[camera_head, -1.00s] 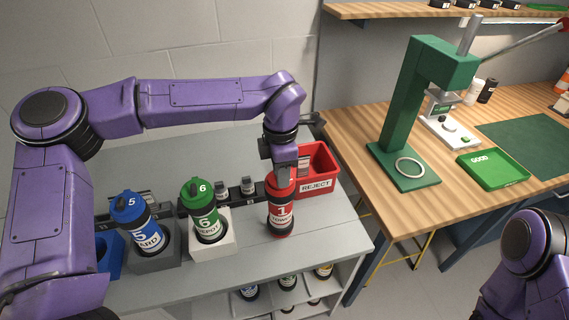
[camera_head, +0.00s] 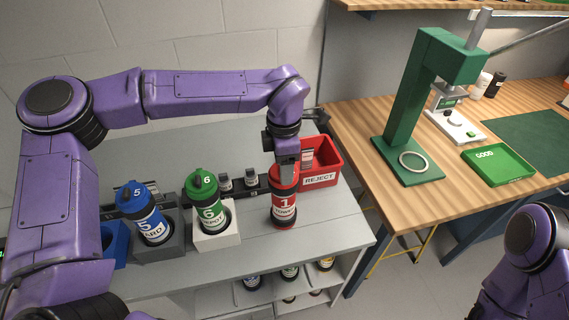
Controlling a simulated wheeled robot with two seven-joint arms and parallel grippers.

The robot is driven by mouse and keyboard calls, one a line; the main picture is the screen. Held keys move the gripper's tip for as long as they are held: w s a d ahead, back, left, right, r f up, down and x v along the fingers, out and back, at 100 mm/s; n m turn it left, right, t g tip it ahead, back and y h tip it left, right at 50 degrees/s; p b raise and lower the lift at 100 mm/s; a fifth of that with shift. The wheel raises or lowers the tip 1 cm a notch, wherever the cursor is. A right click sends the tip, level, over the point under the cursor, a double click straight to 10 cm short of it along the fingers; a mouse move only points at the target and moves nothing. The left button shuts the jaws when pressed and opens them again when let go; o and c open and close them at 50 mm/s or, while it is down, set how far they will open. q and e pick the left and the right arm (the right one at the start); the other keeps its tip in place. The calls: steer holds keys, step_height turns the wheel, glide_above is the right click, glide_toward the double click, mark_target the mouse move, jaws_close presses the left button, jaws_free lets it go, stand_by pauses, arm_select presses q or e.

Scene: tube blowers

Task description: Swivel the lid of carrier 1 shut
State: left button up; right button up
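Carrier 1 (camera_head: 284,208) is a red canister with a white band marked 1, standing upright on the grey shelf top (camera_head: 262,260) left of the reject bin. My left gripper (camera_head: 285,168) points down at the top of carrier 1. The gripper covers most of the lid, so I cannot tell how far the lid is swivelled or whether the fingers are closed on it. My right arm (camera_head: 535,245) shows at the lower right; its gripper is out of the frame.
Green carrier 6 (camera_head: 209,214) stands in a white block and blue carrier 5 (camera_head: 149,222) in a grey block, both left of carrier 1. The red REJECT bin (camera_head: 322,178) is close on the right. A green press (camera_head: 405,110) and green GOOD tray (camera_head: 497,164) are on the wooden bench.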

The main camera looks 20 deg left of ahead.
arm_select(q)
step_height(320, 180, up, 10)
steer(key=b, duration=0.2)
steer(key=shift+r, duration=0.25)
